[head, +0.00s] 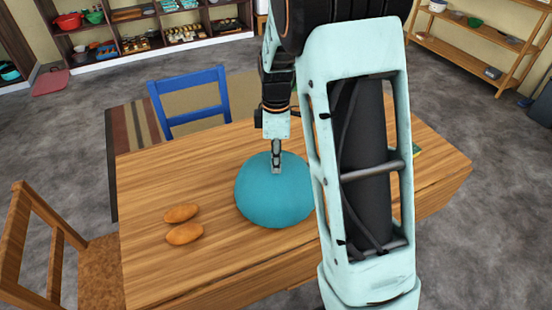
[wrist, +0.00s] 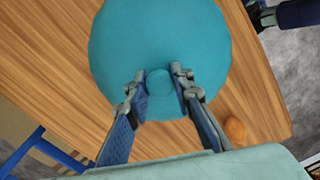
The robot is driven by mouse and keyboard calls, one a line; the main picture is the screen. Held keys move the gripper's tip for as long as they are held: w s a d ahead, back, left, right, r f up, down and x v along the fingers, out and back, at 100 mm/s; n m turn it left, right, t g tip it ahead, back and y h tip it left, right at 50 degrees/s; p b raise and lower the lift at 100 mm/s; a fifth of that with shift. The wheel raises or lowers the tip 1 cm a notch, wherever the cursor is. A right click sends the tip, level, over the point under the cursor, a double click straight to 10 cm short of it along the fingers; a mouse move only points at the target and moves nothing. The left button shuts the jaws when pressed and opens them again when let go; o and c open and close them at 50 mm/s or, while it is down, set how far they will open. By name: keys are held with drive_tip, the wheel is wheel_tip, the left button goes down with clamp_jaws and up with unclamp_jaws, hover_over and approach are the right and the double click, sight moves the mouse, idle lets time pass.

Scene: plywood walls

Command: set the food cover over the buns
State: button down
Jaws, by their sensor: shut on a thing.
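The food cover (head: 268,203) is a round teal dome in the middle of the wooden table. My gripper (head: 276,166) points down at its top and is shut on the small knob there. In the wrist view both fingertips (wrist: 157,88) stand on either side of the knob, and the dome (wrist: 150,35) spreads out beyond them. I cannot tell whether the rim touches the table. Two brown oval buns (head: 182,213) (head: 184,233) lie side by side on bare table to the left of the dome, uncovered. One bun (wrist: 235,131) shows in the wrist view. My arm hides the dome's right edge.
The table (head: 150,270) is clear around the buns and at its left. A green item (head: 416,151) shows partly behind my arm at the right. A blue chair (head: 190,100) stands behind the table and a wooden chair (head: 50,240) at its left.

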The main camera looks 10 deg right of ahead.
drive_tip(key=shift+f+b, duration=0.45)
drive_tip(key=shift+f, duration=0.25)
drive_tip(key=shift+f+b, duration=0.2)
drive_tip(key=shift+b, duration=0.1)
drive_tip(key=shift+f, duration=0.15)
idle(0.4)
drive_tip(key=c, duration=1.6)
unclamp_jaws()
